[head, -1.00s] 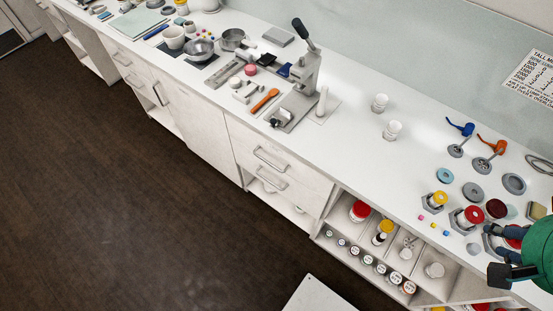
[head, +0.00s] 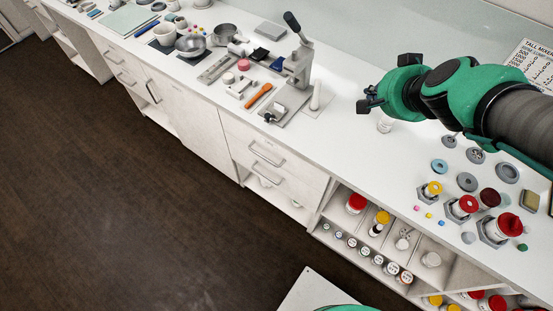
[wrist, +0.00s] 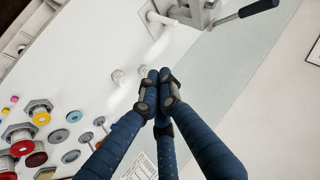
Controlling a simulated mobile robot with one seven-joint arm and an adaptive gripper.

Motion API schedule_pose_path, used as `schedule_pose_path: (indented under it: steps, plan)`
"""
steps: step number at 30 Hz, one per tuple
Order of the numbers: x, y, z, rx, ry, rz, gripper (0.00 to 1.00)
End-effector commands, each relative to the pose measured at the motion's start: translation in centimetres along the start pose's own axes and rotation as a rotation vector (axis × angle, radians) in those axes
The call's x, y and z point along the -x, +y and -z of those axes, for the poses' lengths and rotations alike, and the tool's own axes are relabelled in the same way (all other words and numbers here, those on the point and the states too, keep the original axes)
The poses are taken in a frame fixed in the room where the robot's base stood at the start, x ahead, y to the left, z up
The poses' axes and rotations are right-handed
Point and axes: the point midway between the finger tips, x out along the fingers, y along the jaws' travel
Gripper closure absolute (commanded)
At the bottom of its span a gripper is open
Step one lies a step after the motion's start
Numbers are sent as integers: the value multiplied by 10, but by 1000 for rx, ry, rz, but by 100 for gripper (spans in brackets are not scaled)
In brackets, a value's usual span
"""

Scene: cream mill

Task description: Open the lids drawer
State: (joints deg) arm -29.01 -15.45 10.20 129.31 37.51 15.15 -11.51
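Two drawer fronts with bar handles, an upper one (head: 285,150) and a lower one (head: 278,183), sit in the white counter, left of the open shelf. Both look closed. No label reads on them, so I cannot tell which is the lids drawer. My gripper (head: 368,98) is raised over the counter top, to the right of the drawers and well apart from them. In the wrist view, its dark blue fingers (wrist: 160,80) come together at the tips with nothing seen between them. The drawers do not show in the wrist view.
A lever press (head: 298,75) stands on the counter above the drawers. Jars with red and yellow lids crowd the right end, with a red-lidded jar (head: 356,202) in the open shelf. A white panel (head: 300,292) stands low in front. The dark floor (head: 130,200) is clear at left.

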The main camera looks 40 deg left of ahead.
Motion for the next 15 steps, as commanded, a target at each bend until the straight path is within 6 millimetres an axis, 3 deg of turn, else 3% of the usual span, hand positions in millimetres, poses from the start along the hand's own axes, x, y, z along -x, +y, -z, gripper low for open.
schedule_pose_path:
  steps: [1,8,15]
  plan:
    - [-20,-13,-5,-5,-5,8,100]
    - [-98,-61,-24,-40,14,14,100]
    - [-174,-98,-69,-64,30,-34,100]
